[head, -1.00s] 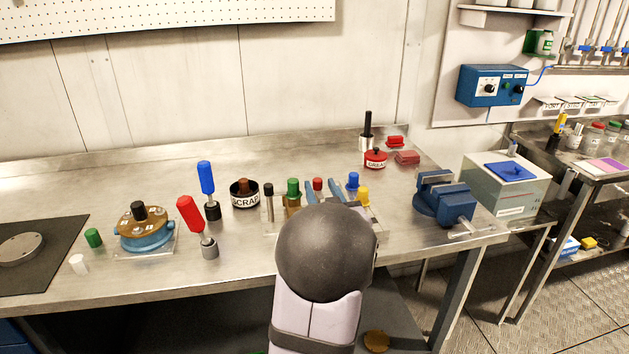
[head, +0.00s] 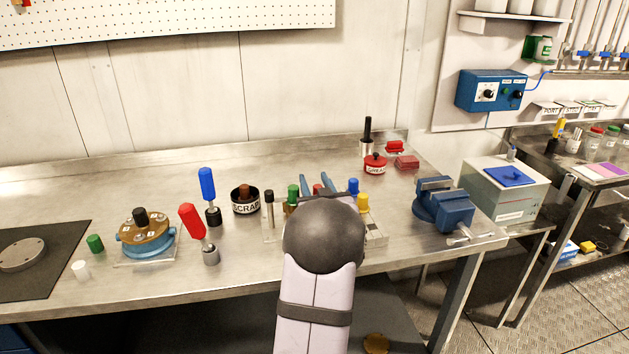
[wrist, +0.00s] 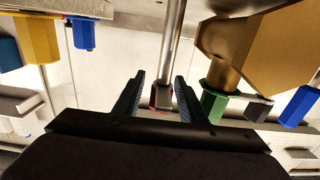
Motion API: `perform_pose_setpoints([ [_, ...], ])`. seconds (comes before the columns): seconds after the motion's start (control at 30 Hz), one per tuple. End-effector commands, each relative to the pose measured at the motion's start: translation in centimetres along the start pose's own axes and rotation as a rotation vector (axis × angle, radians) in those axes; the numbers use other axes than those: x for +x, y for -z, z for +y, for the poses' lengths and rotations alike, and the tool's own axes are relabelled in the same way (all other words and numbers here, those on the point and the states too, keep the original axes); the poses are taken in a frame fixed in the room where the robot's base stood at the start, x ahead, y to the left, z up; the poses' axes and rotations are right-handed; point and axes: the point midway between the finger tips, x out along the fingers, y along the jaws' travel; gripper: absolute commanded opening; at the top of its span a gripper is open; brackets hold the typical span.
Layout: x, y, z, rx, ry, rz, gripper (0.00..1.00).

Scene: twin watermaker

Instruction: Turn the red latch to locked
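My gripper (head: 312,176) is over the rack of coloured-handled pieces near the middle of the bench, its two blue fingers apart. In the wrist view, the open gripper (wrist: 160,76) has a small dark block with red edges (wrist: 161,97) between its fingers, at the end of a silver rod (wrist: 173,35). Gaps show on both sides of the block. In the head view, a red-topped piece (head: 317,188) shows between the fingers, partly hidden by my wrist. I cannot tell whether this is the red latch, and no locked mark is readable.
A green-handled piece (head: 293,192) stands close left of my gripper; blue (head: 353,186) and yellow (head: 363,202) ones stand right. A blue vise (head: 445,205) is farther right. A scrap cup (head: 245,200) and red-handled tool (head: 192,221) are left.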

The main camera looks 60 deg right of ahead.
Motion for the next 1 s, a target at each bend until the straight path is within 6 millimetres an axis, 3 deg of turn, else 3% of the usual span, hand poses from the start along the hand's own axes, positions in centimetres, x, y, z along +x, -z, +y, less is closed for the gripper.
perform_pose_setpoints([
  [0.27,0.16,-0.05,-0.01,0.0,0.0,0.0,0.38],
  [0.43,0.15,-0.04,0.0,0.0,0.0,0.0,0.02],
  [0.47,0.15,-0.03,0.0,0.0,0.0,0.0,0.0],
  [1.0,0.14,-0.33,0.19,0.0,-0.087,0.003,0.0],
])
